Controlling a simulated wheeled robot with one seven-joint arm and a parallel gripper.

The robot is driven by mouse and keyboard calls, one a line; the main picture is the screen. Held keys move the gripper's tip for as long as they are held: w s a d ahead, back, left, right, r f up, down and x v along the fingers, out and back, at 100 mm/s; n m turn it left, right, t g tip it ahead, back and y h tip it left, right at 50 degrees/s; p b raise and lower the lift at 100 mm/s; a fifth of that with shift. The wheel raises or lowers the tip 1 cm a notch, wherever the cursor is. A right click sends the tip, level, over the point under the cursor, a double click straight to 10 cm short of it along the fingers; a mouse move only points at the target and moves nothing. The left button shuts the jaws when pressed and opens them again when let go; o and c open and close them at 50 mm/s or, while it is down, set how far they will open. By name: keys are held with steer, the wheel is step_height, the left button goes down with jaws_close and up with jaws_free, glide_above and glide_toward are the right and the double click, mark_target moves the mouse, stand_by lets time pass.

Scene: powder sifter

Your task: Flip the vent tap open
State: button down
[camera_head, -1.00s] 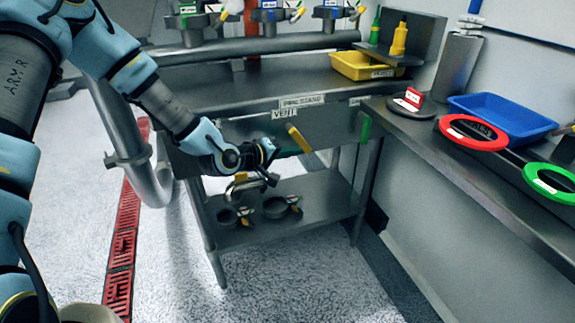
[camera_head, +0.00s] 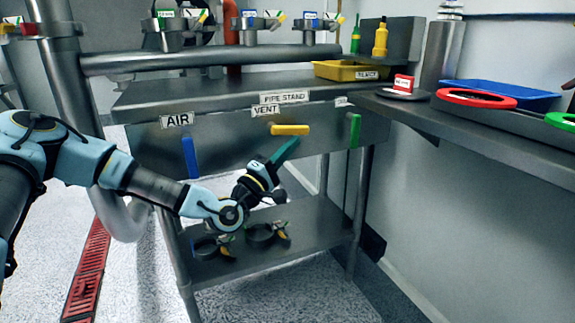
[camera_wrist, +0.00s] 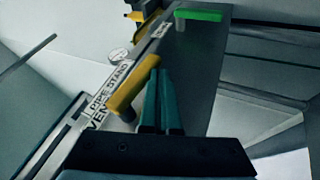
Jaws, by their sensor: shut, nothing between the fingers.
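The vent tap is a yellow lever (camera_head: 290,130) below the VENT label on the front panel of the grey stand, and it lies level. The wrist view shows the yellow lever (camera_wrist: 127,97) just left of my fingers. My gripper (camera_head: 292,146) has its teal fingers shut and empty, tips just below the lever in the head view. In the wrist view my fingertips (camera_wrist: 160,75) are close beside the lever; I cannot tell if they touch it.
A blue lever (camera_head: 190,157) under AIR and a green lever (camera_head: 355,130) hang upright on the same panel. A lower shelf (camera_head: 310,222) holds clamps. The side bench (camera_head: 470,130) stands at right. Open floor lies in front.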

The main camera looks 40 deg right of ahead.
steer(key=shift+s+d+r+n+h+b, duration=0.1)
steer(key=shift+d+r+n+h+b, duration=0.15)
steer(key=shift+n+h+b, duration=0.45)
steer(key=shift+t, duration=0.5)
steer(key=shift+g, duration=0.3)
steer(key=d+f+b+v, duration=0.1)
steer(key=f+b+v, duration=0.1)
steer(key=v, duration=1)
steer(key=shift+d+f+b, duration=0.15)
steer(key=shift+f+b, duration=0.15)
steer(key=shift+b, duration=0.3)
